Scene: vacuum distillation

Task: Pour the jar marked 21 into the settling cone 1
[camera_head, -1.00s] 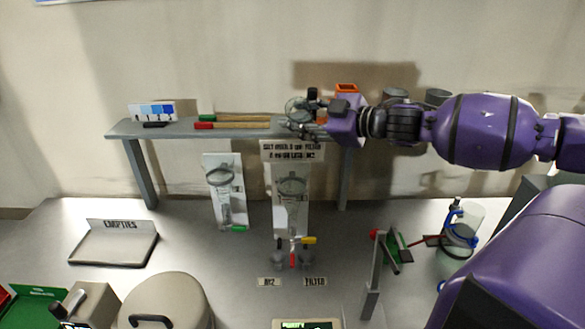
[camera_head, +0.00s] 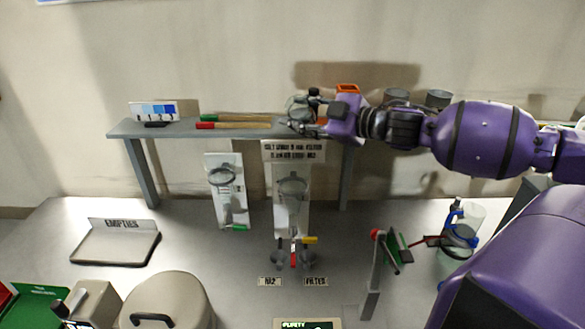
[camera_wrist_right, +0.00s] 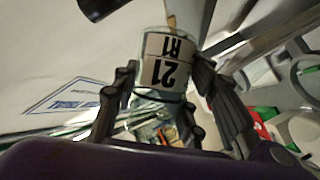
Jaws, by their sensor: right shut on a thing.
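The jar marked 21 (camera_wrist_right: 168,72) is clear glass with a white label, also reading R1. My right gripper (camera_wrist_right: 160,105) is shut around it, with fingers on both sides. In the head view my right gripper (camera_head: 308,122) holds the clear jar (camera_head: 299,110) at the shelf's height, above and slightly right of the right-hand glass cone. That cone (camera_head: 292,186) hangs on a white panel under a sign. A second glass cone (camera_head: 221,178) hangs on a panel to its left. I cannot read which is settling cone 1. My left gripper is out of view.
A grey shelf (camera_head: 175,130) carries red and green-handled rods and a colour chart (camera_head: 153,110). Grey containers (camera_head: 438,97) stand behind my right arm. Below are two small funnels with labels, an EMPTIES tray (camera_head: 115,248), a lidded pot (camera_head: 165,300) and blue-clamped glassware (camera_head: 460,235).

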